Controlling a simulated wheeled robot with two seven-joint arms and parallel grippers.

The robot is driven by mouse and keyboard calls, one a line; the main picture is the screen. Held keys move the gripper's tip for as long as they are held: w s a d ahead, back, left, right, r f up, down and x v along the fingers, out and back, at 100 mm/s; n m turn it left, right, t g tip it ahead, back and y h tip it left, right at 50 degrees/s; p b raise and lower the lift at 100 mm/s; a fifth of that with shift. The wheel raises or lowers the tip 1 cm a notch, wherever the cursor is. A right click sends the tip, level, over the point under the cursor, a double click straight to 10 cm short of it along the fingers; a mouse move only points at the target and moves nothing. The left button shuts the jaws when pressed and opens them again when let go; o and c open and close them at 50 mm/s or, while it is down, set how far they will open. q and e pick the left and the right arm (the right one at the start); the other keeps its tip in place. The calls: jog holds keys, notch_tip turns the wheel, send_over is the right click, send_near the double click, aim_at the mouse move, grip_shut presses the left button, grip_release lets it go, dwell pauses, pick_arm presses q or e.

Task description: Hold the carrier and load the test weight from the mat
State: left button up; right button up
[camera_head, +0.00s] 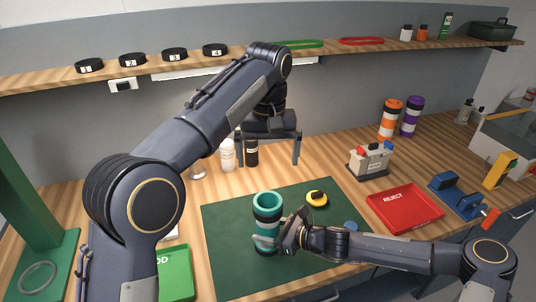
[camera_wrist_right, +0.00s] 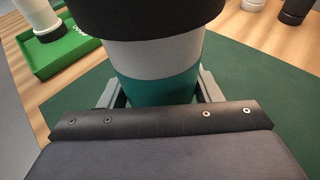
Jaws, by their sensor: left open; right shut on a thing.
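The carrier (camera_head: 267,206), a teal open-topped canister with dark and white bands, stands upright on the green mat (camera_head: 225,240). My right gripper (camera_head: 280,238) is shut around its side. In the right wrist view the carrier (camera_wrist_right: 155,85) sits between the fingers, its top out of frame. A small yellow and black piece (camera_head: 316,198) lies on the mat right of the carrier, and a blue disc (camera_head: 351,226) lies near the mat's right side. I cannot tell for certain which is the test weight. My left gripper (camera_head: 268,160) is open and empty, fingers pointing down, behind the carrier.
A red REJECT tray (camera_head: 405,208) lies right of the mat, a green tray (camera_head: 175,272) left. A white bottle (camera_head: 227,155) and a dark bottle (camera_head: 251,152) stand near my left gripper. A grey device (camera_head: 369,161) and banded canisters (camera_head: 391,118) stand at back right.

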jog(key=o, duration=1.2)
